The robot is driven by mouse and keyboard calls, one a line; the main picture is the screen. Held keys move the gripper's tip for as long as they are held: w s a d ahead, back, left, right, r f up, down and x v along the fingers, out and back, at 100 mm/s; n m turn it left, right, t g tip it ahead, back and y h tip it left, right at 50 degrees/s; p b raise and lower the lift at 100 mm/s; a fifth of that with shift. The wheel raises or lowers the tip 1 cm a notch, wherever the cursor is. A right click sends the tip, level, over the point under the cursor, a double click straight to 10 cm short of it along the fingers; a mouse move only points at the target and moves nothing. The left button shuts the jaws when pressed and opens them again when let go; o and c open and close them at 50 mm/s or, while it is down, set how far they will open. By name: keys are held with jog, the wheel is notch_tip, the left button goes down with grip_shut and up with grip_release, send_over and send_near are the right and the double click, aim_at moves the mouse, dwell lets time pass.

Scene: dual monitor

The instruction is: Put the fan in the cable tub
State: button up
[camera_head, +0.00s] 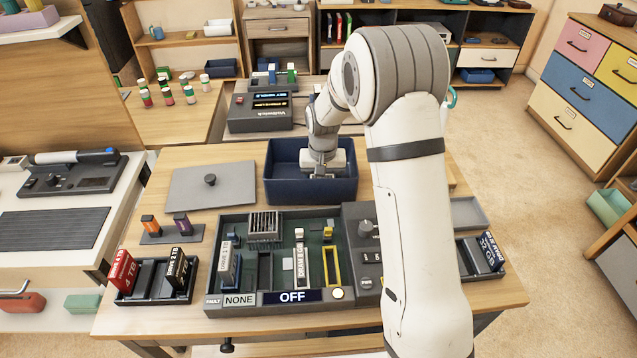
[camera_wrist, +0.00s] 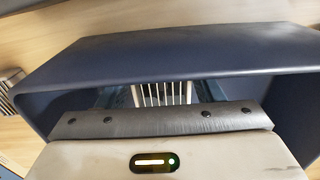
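The cable tub, a dark navy open box (camera_head: 283,193), stands on the table behind the device case. My gripper (camera_head: 322,172) points down into it; its fingertips are hidden by the tub wall and by my wrist. In the wrist view the navy tub rim (camera_wrist: 180,50) arches across the picture, above my gripper's body. A pale slatted part (camera_wrist: 160,93) shows inside the tub, just past the gripper's dark edge. It may be the fan, but I cannot tell whether it is held or lying there.
An open case (camera_head: 215,305) in front holds a green board with a grey finned block (camera_head: 265,226) and upright modules. A grey plate (camera_head: 212,185) lies left of the tub. A dark display unit (camera_head: 260,113) stands behind.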

jog(key=o, duration=0.4)
notch_tip(320, 180, up, 12)
jog(key=s+d+r+t, duration=0.1)
jog(key=s+d+r, duration=0.3)
jog(key=s, duration=0.3)
jog(key=s+d+r, duration=0.3)
jog(key=s+r, duration=0.1)
jog(key=s, duration=0.4)
jog(key=s+d+f+t, duration=0.1)
jog(key=s+d, duration=0.1)
jog(key=s, duration=1.1)
jog(key=shift+s+f+n+p, duration=0.2)
jog(key=shift+f+n+p, duration=0.15)
jog(key=shift+p, duration=0.1)
jog(key=shift+r, duration=0.1)
jog(key=shift+t, duration=0.3)
jog(key=p+v, duration=0.1)
jog(key=v, duration=0.1)
jog(key=p+v, duration=0.1)
jog(key=p, duration=0.1)
jog(key=w+p+v, duration=0.1)
jog(key=p+v, duration=0.1)
jog(key=shift+s+r, duration=0.1)
jog(key=shift+r, duration=0.3)
